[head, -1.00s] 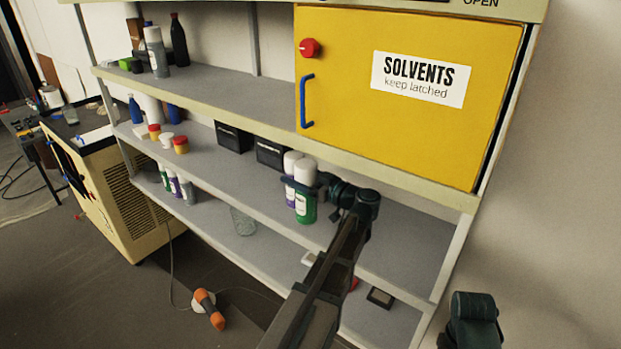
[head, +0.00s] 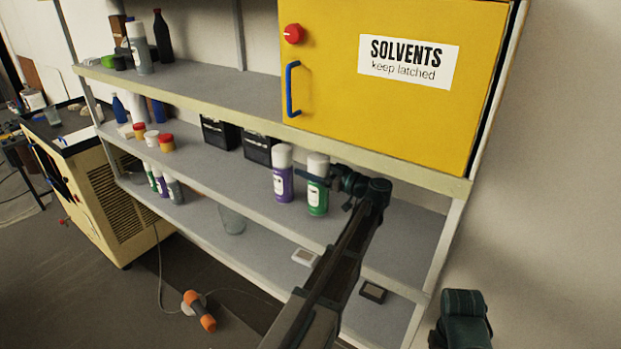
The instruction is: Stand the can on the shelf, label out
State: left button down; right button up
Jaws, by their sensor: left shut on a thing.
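The green can (head: 317,197) has a white cap and a white label patch facing out to the front. It is upright at the middle shelf (head: 225,178), just right of a purple can (head: 283,183) with a white cap. My left gripper (head: 318,180) comes in from the right side of the can and is shut on its upper body. I cannot tell whether the can's base touches the shelf or is slightly above it. My right gripper is not in view; only a dark part of my arm shows at the lower right.
A yellow solvents cabinet (head: 400,120) with a blue handle hangs above on the right. Two black bins (head: 220,133) stand behind left of the cans. Several bottles and jars are further left. A clear glass (head: 232,220) stands on the lower shelf. The shelf right of my gripper is clear.

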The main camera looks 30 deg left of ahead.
pick_arm(q)
jog(key=shift+f, duration=0.6)
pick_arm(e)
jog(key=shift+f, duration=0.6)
pick_arm(q)
jog(key=shift+f+b, duration=0.2)
jog(key=shift+b, duration=0.15)
grip_release()
jog(key=shift+r, duration=0.25)
jog(key=s+d, duration=0.1)
jog(key=d, duration=1.1)
